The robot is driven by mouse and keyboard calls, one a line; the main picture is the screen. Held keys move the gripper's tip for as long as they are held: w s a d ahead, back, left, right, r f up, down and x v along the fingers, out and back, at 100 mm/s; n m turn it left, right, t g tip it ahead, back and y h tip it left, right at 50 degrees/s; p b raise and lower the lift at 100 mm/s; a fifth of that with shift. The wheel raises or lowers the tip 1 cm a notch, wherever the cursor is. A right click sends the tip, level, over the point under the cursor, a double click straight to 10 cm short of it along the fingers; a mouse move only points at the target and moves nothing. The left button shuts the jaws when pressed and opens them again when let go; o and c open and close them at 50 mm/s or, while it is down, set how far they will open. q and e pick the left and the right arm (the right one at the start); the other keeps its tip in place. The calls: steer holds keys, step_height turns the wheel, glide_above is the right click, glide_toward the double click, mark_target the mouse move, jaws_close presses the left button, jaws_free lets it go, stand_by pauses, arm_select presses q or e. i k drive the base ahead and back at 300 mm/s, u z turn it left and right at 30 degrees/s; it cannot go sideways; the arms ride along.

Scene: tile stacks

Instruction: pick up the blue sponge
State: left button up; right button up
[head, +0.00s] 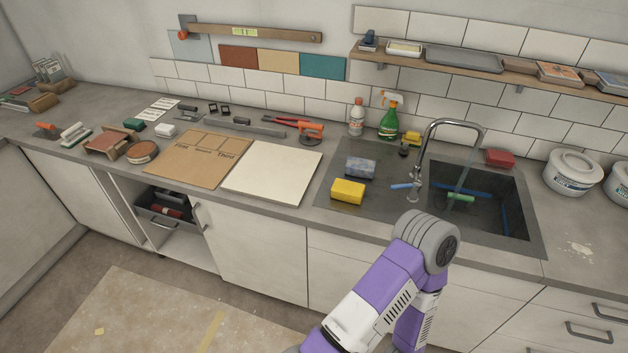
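A blue-grey, mottled block (361,167), which looks like the blue sponge, lies on the dark drainboard (330,202) left of the sink. It is just behind a yellow sponge (348,190), and its top and front show. Neither of my grippers shows in the head view. Only a purple and white arm of mine rises from the bottom, with its grey joint in front of the sink, right of the sponges and apart from them in the picture.
The sink (505,205) with its curved faucet (425,150) is right of the sponges. A white bottle (357,117) and a green spray bottle (390,120) stand behind them. A pale square board (272,172) lies to the left. A shelf (520,80) hangs above the counter.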

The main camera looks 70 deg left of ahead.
mark_target(355, 167)
steer(key=k, duration=0.25)
steer(key=u, duration=0.95)
